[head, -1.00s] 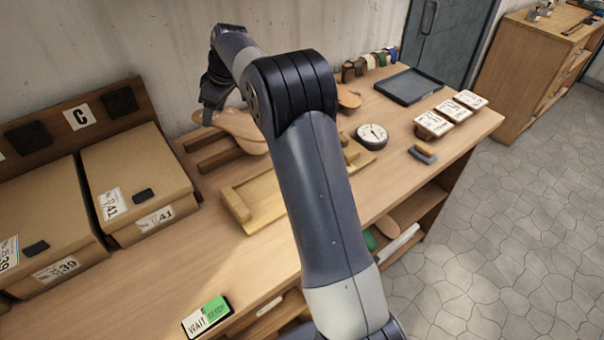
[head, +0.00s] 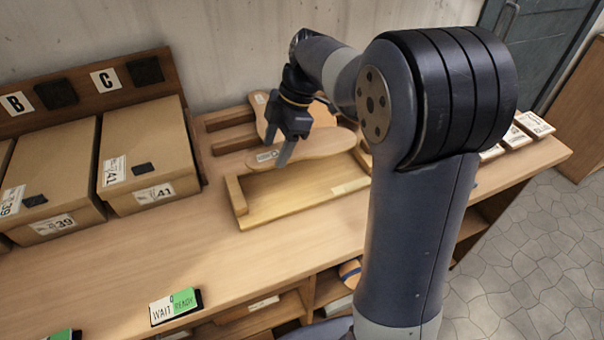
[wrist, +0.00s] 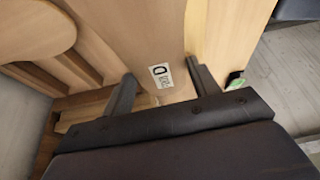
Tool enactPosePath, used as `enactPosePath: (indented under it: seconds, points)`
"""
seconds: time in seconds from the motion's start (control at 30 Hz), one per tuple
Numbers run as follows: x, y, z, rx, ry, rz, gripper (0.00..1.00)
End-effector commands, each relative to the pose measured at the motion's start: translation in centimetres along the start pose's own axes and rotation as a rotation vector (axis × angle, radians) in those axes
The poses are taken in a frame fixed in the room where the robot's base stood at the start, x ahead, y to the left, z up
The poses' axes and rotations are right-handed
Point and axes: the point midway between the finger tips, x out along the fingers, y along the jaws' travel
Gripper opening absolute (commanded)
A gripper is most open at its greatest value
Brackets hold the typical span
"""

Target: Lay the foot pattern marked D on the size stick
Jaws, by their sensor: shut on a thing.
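The foot pattern marked D (head: 322,144) is a flat light-wood sole shape with a white label. My gripper (head: 285,150) is shut on it near the labelled end. In the wrist view the D label on the pattern (wrist: 215,30) shows between the two fingers of my gripper (wrist: 161,80). The size stick (head: 290,192) is a pale wooden board with a raised block at its left end. The pattern lies over its back edge in the head view; I cannot tell whether they touch. My arm hides the stick's right end.
A wooden rack (head: 222,146) stands behind the stick, with another foot pattern (head: 262,110) at it. Cardboard boxes (head: 145,150) stand at the left. A WAIT/READY sign (head: 175,306) lies at the front edge. White-labelled blocks (head: 533,124) are at the right.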

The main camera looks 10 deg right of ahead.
Motion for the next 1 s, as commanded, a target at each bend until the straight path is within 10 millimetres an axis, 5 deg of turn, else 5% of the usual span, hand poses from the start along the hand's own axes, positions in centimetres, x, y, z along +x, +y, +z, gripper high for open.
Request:
enactPosePath:
  seconds: [0.2, 0.6, 1.0]
  points:
    - [3.8, -0.1, 1.5, 0.001, 0.001, -0.007, 0.34]
    - [8.0, -0.1, 3.3, 0.001, 0.001, -0.003, 0.34]
    - [8.7, 0.0, 3.6, 0.001, 0.0, -0.001, 0.34]
